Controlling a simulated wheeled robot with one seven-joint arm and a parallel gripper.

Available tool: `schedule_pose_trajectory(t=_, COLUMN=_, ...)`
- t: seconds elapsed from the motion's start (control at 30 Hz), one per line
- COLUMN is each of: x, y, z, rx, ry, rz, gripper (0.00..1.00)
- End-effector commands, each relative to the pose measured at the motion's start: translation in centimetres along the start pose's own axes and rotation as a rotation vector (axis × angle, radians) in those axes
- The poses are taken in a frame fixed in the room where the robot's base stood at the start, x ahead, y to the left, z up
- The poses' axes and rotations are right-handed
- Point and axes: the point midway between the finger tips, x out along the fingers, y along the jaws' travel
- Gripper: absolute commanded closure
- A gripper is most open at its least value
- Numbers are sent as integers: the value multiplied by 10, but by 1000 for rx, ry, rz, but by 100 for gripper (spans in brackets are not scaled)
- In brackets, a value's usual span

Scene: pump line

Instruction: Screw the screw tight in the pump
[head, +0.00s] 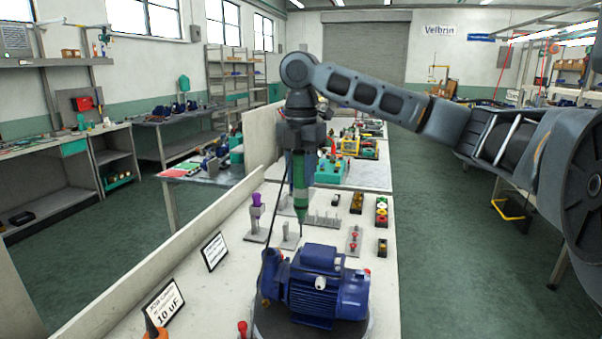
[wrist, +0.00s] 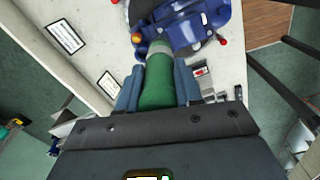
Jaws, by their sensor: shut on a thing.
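My gripper (head: 300,158) is shut on a green screwdriver-like tool (head: 300,190), which hangs upright with its tip down. In the wrist view my gripper's (wrist: 158,92) two blue-grey fingers clasp the tool's green body (wrist: 158,78). The blue pump (head: 328,290) stands on a dark round base at the front of the bench. It also shows at the top of the wrist view (wrist: 190,25). In the head view the tool's tip appears just above the pump's far edge; whether it touches cannot be told. I cannot make out the screw.
Small fixtures stand behind the pump: a purple-topped holder (head: 256,210), a grey stand (head: 290,235) and a red-knobbed fixture (head: 354,240). Signal-light boxes (head: 381,210) stand to the right. Sign cards (head: 214,251) line the left ledge.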

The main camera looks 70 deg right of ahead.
Motion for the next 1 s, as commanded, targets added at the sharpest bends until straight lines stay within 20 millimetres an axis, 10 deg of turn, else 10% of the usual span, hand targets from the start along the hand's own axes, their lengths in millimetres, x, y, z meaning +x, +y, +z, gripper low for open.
schedule_pose_trajectory(t=1.0, x=-31, y=2, z=-6, rx=5, ry=-1, rz=0, gripper=99)
